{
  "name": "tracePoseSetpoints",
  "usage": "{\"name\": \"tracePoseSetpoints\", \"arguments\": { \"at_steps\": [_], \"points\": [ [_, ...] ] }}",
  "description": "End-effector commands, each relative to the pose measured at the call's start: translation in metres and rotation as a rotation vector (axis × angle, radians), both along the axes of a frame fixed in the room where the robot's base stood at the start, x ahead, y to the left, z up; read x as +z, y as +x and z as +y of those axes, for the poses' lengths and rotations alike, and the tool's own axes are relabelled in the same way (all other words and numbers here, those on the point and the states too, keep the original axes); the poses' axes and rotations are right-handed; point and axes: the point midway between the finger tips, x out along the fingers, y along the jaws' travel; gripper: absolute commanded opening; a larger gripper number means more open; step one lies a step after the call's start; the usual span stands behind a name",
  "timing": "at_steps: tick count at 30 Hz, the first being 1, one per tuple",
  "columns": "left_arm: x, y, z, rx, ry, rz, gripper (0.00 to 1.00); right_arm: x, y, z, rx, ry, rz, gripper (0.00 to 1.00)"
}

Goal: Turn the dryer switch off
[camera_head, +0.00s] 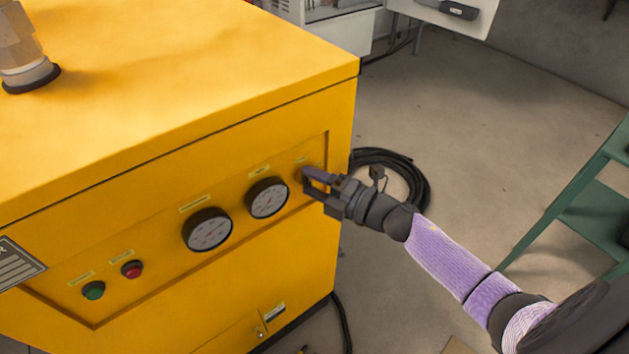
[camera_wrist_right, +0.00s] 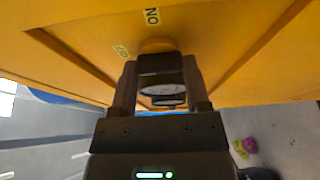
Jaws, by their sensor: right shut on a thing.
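The dryer is a large yellow cabinet (camera_head: 180,90) with a recessed front panel on the left of the head view. The dryer switch (camera_wrist_right: 157,45) is at the panel's right end, its round base the same yellow as the panel. My right gripper (camera_head: 309,181) reaches it from the right and hides most of it in the head view. In the right wrist view my right gripper (camera_wrist_right: 160,72) has its fingers on both sides of the dark switch handle, shut on it. An ON label (camera_wrist_right: 152,16) and a smaller label (camera_wrist_right: 121,51) sit beside the base. My left gripper is not in view.
Two round gauges (camera_head: 208,230) (camera_head: 267,198), a green button (camera_head: 94,290) and a red button (camera_head: 132,269) share the panel. A coiled black hose (camera_head: 420,190) lies on the floor behind my right gripper. A green shelf stand (camera_head: 597,208) is at the right.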

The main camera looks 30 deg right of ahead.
Motion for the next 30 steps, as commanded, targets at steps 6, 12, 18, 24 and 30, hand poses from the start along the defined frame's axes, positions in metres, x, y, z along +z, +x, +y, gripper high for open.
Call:
{"name": "tracePoseSetpoints", "arguments": {
  "at_steps": [6, 12, 18, 24, 30],
  "points": [
    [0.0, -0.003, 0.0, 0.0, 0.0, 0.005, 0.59, -0.001, 0.0, 0.0, 0.001, -0.002, 0.002, 0.75],
    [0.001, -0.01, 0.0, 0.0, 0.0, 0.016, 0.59, -0.001, 0.0, 0.0, 0.0, -0.001, 0.001, 0.75],
    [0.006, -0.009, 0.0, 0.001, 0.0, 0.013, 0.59, 0.0, -0.013, -0.007, -0.001, 0.0, 0.004, 0.75],
    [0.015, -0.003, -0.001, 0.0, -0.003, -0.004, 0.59, 0.001, -0.052, -0.031, -0.002, -0.001, 0.006, 0.75],
    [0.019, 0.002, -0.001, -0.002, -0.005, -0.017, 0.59, 0.0, -0.081, -0.047, -0.001, -0.002, 0.003, 0.75]
  ]
}}
